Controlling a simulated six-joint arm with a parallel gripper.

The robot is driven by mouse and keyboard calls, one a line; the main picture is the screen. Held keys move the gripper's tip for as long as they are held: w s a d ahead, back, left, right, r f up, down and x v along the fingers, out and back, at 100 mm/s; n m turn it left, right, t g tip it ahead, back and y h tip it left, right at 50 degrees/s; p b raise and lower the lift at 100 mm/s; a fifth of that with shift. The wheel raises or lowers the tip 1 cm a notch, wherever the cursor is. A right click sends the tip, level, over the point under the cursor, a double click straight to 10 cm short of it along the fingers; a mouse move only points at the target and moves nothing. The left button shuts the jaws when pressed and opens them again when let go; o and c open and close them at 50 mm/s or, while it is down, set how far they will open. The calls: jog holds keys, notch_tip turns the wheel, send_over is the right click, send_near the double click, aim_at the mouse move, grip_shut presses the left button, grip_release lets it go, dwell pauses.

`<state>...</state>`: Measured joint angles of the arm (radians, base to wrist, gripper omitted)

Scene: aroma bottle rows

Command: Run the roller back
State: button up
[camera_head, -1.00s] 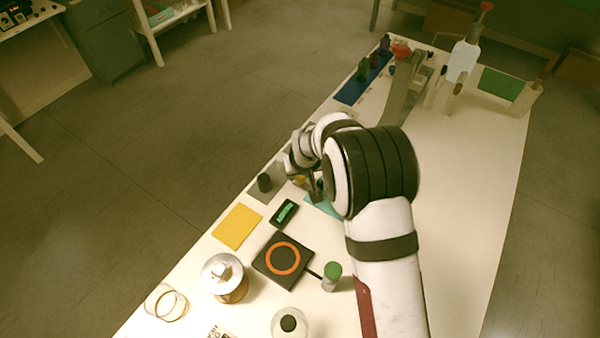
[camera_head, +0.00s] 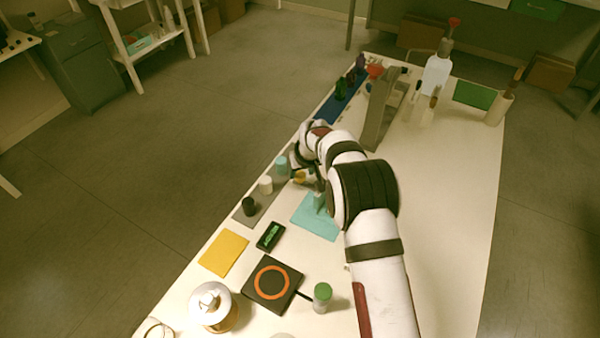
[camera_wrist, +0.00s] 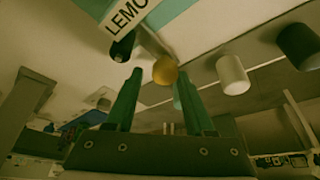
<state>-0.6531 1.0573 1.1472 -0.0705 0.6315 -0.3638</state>
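My gripper (camera_wrist: 160,98) has two green fingers, apart, in the wrist view. A round amber piece (camera_wrist: 165,72) shows between the fingertips; I cannot tell whether they grip it. A small amber patch (camera_head: 299,177) shows beside my gripper in the head view. My gripper is low by the table's left edge, partly hidden by my arm. I cannot identify the roller for certain. A teal mat (camera_head: 313,224) lies next to my gripper, with a small upright teal piece (camera_head: 319,201) on it. A label reading "LEMO" (camera_wrist: 126,17) is cut off in the wrist view.
A black cylinder (camera_head: 249,206), a white one (camera_head: 265,185) and a teal one (camera_head: 281,165) stand in a row on a grey strip. A grey sloped piece (camera_head: 378,115) and a blue tray (camera_head: 334,107) are beyond.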

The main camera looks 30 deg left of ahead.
jog(key=shift+o, duration=0.9)
jog(key=shift+s, duration=0.1)
jog(key=v, duration=1.5)
jog(key=shift+r, duration=0.4)
jog(key=shift+s+d, duration=0.1)
